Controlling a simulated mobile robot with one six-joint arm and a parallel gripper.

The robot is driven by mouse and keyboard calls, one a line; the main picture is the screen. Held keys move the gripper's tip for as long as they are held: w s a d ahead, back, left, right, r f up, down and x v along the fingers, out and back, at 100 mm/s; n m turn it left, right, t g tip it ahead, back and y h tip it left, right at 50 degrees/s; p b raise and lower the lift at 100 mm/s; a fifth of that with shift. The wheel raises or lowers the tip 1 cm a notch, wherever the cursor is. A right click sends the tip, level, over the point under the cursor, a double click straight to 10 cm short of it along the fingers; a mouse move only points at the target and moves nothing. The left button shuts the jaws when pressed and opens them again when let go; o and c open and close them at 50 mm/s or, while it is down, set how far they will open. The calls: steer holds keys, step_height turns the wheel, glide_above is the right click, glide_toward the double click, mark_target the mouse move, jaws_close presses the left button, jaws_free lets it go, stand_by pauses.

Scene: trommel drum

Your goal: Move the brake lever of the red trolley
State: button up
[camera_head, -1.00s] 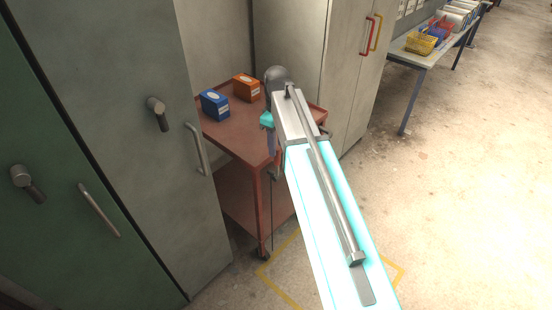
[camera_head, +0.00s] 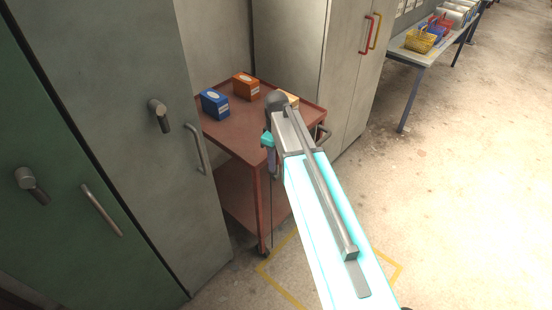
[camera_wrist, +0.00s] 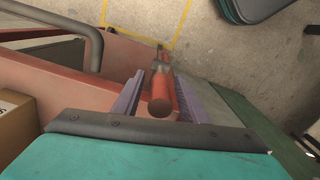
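The red trolley (camera_head: 235,130) stands between the cabinets in the head view. Its brake lever (camera_wrist: 160,100), a red bar with a round end, shows in the wrist view, seen nearly end-on. My gripper (camera_wrist: 161,92) has one purple-grey finger on each side of the lever. The fingers look apart, with narrow gaps beside the lever; contact is not clear. In the head view my gripper (camera_head: 270,160) points down at the trolley's near right corner, and my arm hides much of that corner and the lever.
The trolley's grey handle (camera_wrist: 88,38) is near my gripper. Grey and green cabinets stand at the left. Open floor (camera_head: 460,190) lies to the right.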

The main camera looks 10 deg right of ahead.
jaws_close()
